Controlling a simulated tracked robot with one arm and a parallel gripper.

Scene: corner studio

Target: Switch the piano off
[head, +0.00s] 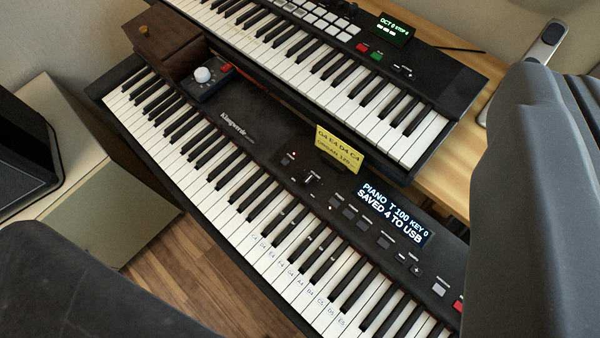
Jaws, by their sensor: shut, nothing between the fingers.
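The piano (262,140) is a long black keyboard running from upper left to lower right; its lower right end is out of frame or covered. Its screen (394,215) is lit and reads "PIANO T 100 KEY 0, SAVED 4 TO USB". A red button (458,305) shows in part at the right end of its panel, beside a pale button (439,289). A small red light (294,153) glows near the panel's middle. No gripper fingertips can be made out. A large dark grey shape covers the right side, probably part of my arm.
A second keyboard (445,115) with a lit green screen (396,28) stands above and behind. A yellow note (339,149) stands on the piano. A small box with a white knob (203,75) and a brown wooden box (160,40) sit at its left end. A dark rounded shape fills the lower left.

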